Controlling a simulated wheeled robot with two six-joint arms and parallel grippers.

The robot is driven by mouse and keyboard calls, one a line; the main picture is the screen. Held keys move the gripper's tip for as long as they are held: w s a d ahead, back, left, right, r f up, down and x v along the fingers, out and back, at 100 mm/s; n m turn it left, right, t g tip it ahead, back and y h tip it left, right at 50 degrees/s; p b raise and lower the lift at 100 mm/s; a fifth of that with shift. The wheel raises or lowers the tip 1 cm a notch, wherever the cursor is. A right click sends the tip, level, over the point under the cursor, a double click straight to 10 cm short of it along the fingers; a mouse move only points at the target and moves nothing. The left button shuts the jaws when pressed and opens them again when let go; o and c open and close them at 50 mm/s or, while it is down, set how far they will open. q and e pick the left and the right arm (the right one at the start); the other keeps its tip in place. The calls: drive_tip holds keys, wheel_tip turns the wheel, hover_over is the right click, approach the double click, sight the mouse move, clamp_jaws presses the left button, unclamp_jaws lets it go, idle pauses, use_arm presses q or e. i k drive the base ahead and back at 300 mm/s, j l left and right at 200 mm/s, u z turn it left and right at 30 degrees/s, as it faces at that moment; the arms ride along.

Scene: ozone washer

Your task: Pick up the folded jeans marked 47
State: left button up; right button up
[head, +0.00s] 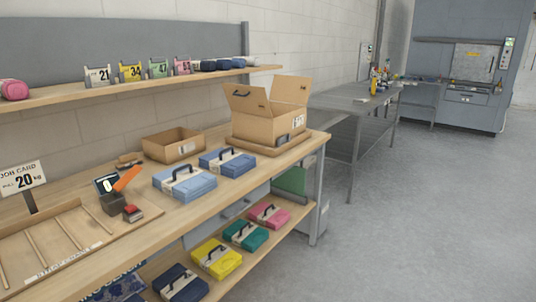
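Two light blue folded bundles with dark handles and pale bands lie on the bench: a nearer one (190,190) and a farther one (238,164). They look like folded denim, but I cannot read a number on either. A dark blue folded bundle (190,290) lies on the lower shelf, also without a readable number. A green card that reads 47 (158,68) stands on the upper shelf, between cards 34 (131,71) and one in pink (183,66). Neither of my grippers is in view.
Yellow, teal and pink bundles lie on the lower shelf. The floor (430,220) at right is clear.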

sight(228, 162)
drive_tip(key=i+l+z, duration=0.25)
drive_tip(key=i, duration=0.3)
drive_tip(key=i+l+z, duration=0.25)
drive_tip(key=i, duration=0.3)
drive_tip(key=i+z, duration=0.25)
drive_tip(key=i, duration=0.35)
